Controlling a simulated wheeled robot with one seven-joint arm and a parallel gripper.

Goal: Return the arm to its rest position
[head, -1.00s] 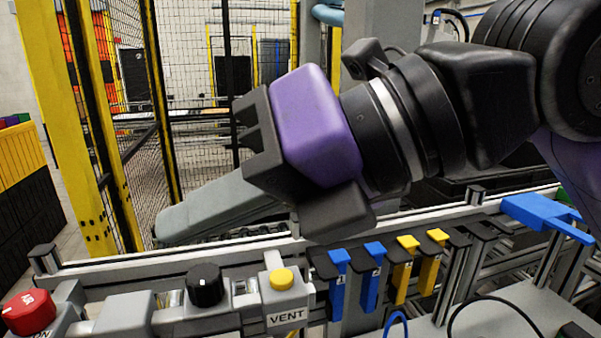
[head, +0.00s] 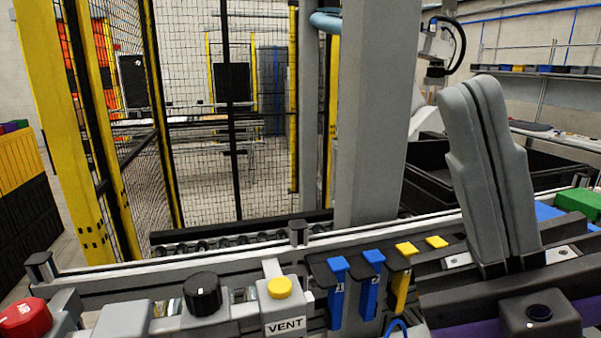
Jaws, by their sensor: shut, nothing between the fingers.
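My gripper (head: 473,92) is on the right in the head view, its grey fingers pointing up and pressed together. Nothing is between them. Its black and purple body is partly cut off by the bottom right edge. The fingers stand in front of the black crate and the fixture rail, hiding part of both. The rest of my arm is out of view.
The bench in front carries a red knob (head: 25,318), a black dial (head: 202,294), a yellow VENT button (head: 280,288) and blue (head: 338,290) and yellow (head: 401,285) hooked pieces. A grey post (head: 375,120) rises behind. A black crate (head: 430,190) and a green block (head: 580,203) are right.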

